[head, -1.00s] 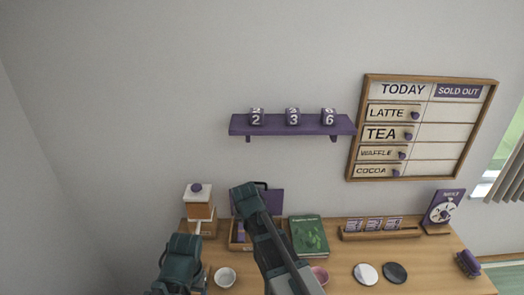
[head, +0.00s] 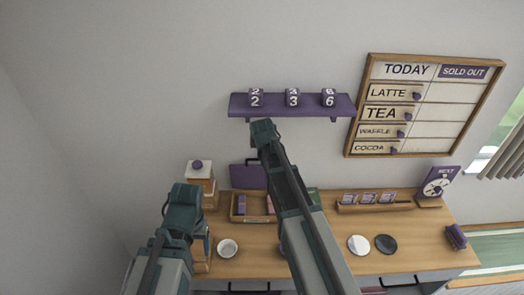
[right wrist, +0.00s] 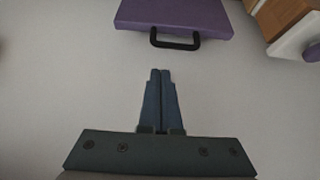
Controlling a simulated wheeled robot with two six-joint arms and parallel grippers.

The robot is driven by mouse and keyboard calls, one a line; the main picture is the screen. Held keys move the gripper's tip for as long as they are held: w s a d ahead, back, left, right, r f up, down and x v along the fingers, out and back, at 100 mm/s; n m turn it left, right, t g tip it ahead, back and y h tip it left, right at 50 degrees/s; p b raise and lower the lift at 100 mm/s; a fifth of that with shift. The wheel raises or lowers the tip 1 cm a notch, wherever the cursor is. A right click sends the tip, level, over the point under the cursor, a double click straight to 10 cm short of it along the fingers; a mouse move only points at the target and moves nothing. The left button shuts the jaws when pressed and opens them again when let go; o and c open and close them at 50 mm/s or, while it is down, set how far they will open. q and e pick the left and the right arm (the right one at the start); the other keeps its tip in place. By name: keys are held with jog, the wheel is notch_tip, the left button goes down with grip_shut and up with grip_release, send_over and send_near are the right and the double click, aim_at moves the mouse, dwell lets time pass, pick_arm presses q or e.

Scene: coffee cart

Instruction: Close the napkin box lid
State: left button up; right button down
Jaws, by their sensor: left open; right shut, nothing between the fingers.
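The napkin box (head: 236,219) is a wooden box on the counter, with purple and pink items inside. Its purple lid (head: 247,177) stands up open at the back. In the right wrist view the lid (right wrist: 175,14) is at the top, with its black handle (right wrist: 175,43) towards my fingers. My right gripper (right wrist: 160,72) is shut and empty, apart from the handle. In the head view my right forearm rises past the box towards the shelf and hides that gripper. My left gripper (head: 207,245) is open, low at the left of the box and partly hidden by its arm.
A wood-and-white grinder-like object (head: 200,174) stands left of the box. A white bowl (head: 228,248) is in front. A purple shelf (head: 292,104) with number cubes hangs above. A card holder (head: 375,203) and two discs (head: 386,244) are at the right.

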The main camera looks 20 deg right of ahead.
jog(key=b+x, duration=0.6)
jog(key=x, duration=0.2)
jog(key=shift+w+f, duration=0.1)
jog(key=shift+f, duration=0.15)
jog(key=shift+r, duration=0.1)
